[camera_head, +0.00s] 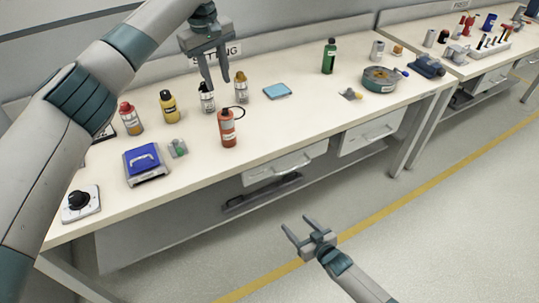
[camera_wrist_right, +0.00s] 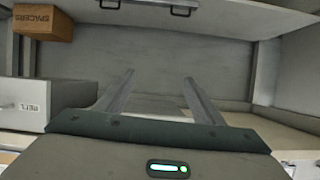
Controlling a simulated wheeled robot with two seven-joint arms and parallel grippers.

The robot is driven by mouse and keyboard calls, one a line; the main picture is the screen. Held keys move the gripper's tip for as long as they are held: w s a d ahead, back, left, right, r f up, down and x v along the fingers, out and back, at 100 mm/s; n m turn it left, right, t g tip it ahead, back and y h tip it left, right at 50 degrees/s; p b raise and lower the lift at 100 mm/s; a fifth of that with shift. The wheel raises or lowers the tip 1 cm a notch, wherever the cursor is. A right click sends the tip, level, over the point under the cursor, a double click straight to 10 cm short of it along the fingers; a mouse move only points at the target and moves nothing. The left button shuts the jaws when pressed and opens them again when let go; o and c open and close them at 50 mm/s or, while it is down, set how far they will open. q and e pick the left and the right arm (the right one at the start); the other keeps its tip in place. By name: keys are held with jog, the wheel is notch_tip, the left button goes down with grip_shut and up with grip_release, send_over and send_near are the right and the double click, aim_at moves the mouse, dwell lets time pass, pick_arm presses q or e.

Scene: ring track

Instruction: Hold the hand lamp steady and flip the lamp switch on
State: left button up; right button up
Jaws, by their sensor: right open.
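An orange-red cylinder (camera_head: 228,128) with a dark top and a thin black loop stands upright on the workbench; it may be the hand lamp. I cannot make out a switch on it. My left gripper (camera_head: 217,86) points down above and behind it, fingers apart, in front of a small dark-labelled bottle (camera_head: 206,103). I see nothing held between its fingers. My right gripper (camera_head: 295,229) is open and empty, low over the floor in front of the bench. Its two spread fingers also show in the right wrist view (camera_wrist_right: 158,82). The cylinder is not in that view.

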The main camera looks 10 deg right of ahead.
jog(key=w+a+r+n+t+y, duration=0.15)
jog(key=w+r, duration=0.35)
jog(key=r, duration=0.5)
jog(key=w+a+r+t+y, duration=0.15)
jog(key=w+r, duration=0.25)
jog(key=r, duration=0.5)
jog(key=n+g+y, duration=0.2)
jog(key=n+y, duration=0.1)
jog(key=y, duration=0.1)
send_near(233, 133)
jog(key=v, duration=0.5)
jog(key=shift+f, duration=0.25)
jog(key=shift+w, duration=0.15)
jog(key=x, duration=1.7)
jog(key=shift+a+r, duration=0.1)
